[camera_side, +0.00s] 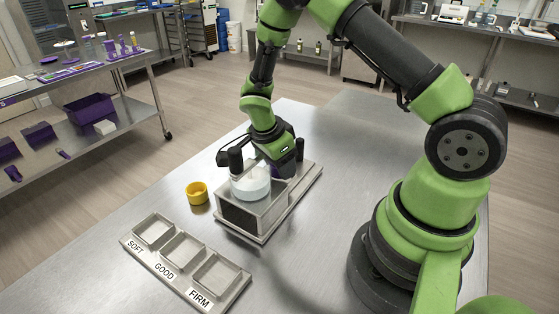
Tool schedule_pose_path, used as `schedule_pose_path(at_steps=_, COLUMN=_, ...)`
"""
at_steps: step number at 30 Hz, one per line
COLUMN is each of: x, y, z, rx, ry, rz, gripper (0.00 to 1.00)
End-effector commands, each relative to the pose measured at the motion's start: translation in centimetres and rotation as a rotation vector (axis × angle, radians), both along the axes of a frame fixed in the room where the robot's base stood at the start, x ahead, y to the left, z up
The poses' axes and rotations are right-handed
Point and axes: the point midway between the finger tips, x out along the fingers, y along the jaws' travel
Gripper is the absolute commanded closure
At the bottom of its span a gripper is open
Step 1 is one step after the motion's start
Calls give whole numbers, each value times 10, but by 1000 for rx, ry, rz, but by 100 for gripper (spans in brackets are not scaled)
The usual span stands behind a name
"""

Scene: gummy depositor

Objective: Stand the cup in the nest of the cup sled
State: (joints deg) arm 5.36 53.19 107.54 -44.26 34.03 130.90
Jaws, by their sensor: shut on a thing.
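A pale, translucent round cup (250,187) is at the top of a steel box-shaped fixture (240,218) in the middle of the table. My gripper (256,168) points down and is shut on this cup, with a dark finger at its left side. The fixture has a dark front face and sits on a long flat base plate. The cup's lower part overlaps the fixture's top, and I cannot tell whether it rests there or hangs just above. I cannot make out the nest of the cup sled; the gripper and cup cover part of the fixture.
A small yellow round container (197,193) stands on the table left of the fixture. A steel tray (181,262) with three square compartments labelled SOFT, GOOD and FIRM lies at the front. The table (350,135) is bare behind and right of the fixture.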

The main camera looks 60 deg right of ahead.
Motion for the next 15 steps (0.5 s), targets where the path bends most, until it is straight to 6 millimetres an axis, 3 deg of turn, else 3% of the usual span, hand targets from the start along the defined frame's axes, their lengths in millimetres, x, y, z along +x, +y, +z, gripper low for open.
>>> schedule_pose_path(at_steps=15, x=0, y=0, z=-8, rx=-1, ry=2, rz=1, gripper=95)
